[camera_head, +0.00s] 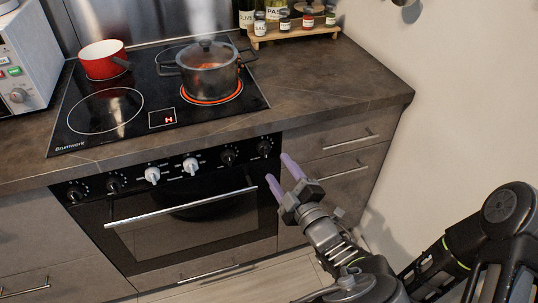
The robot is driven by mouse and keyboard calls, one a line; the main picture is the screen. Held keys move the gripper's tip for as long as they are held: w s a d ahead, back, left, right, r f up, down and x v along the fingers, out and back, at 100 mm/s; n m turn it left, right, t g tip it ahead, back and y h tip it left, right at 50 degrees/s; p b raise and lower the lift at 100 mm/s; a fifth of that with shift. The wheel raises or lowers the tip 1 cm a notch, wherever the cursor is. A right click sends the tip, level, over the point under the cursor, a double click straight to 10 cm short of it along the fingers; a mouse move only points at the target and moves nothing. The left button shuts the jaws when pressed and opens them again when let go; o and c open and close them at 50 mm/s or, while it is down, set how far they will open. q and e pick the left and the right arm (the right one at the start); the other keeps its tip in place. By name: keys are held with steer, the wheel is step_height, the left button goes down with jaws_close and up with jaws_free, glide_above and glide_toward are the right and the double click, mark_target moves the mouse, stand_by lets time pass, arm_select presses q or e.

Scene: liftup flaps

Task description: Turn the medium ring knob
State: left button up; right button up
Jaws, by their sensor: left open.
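A row of knobs runs along the black oven panel (170,169). Two are pale, the left pale knob (152,175) and the right pale knob (190,166). Black knobs flank them, including the far right black knob (264,147) and its neighbour (228,157). Which one is the medium ring knob I cannot tell from labels. My left gripper (279,168), with purple fingers, is open and empty. It is just below and right of the far right knob, apparently not touching it. My right gripper is not in view.
A steaming lidded pot (208,75) stands on a glowing ring of the cooktop (70,130). A red saucepan (103,62) stands behind left. The oven handle (180,208) sticks out below the knobs. A rack of jars (293,32) is at the back; a wall is right.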

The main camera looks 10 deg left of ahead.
mark_target(267, 153)
arm_select(q)
steer(key=b+x, duration=0.1)
steer(key=x, duration=0.6)
jaws_close()
stand_by(0.6)
